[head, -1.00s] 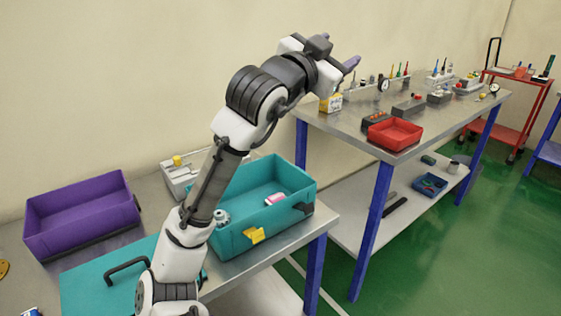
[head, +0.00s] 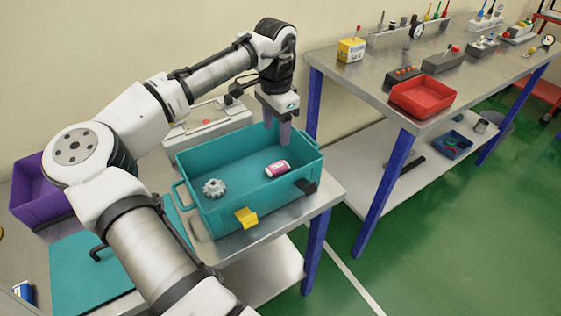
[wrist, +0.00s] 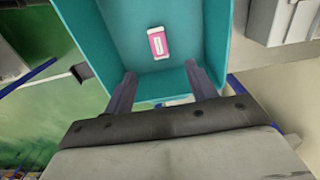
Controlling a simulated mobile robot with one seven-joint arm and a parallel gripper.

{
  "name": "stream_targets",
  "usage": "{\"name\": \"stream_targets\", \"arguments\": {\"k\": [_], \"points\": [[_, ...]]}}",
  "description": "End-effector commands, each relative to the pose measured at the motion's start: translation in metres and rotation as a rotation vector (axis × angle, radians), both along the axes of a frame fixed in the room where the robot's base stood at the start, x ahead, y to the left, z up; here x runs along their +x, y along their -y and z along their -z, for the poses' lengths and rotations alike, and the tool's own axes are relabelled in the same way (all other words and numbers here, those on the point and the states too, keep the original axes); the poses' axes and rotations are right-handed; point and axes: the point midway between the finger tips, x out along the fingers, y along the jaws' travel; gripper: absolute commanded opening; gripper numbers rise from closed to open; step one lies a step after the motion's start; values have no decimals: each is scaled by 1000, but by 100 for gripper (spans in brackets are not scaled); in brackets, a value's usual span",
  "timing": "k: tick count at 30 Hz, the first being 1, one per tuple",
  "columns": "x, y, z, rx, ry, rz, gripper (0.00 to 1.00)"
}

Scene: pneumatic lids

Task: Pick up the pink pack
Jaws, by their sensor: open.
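The pink pack (head: 277,169), pink with white ends, lies on the floor of the teal bin (head: 222,215), toward its right side. It also shows in the wrist view (wrist: 158,43), beyond the fingertips and between their lines. My gripper (head: 284,140) points down over the back right part of the bin, above and behind the pack. In the wrist view my gripper (wrist: 162,82) has its two dark fingers spread apart with nothing between them. The pack is fully visible and untouched.
A grey gear (head: 214,188) lies in the bin's left part. A teal lid (head: 95,275) with a black handle lies at left. A purple bin (head: 38,195) stands behind my arm.

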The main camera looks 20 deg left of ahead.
Motion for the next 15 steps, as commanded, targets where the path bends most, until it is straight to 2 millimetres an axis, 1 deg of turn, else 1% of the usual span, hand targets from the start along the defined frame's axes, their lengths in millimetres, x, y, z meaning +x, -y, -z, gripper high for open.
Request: {"name": "stream_targets", "arguments": {"k": [3,6,9,15], "points": [[-1,0,24,0,-3,0,56],[-1,1,43,-2,-1,2,56],[-1,0,58,0,0,1,56],[-1,0,71,0,1,1,56]]}}
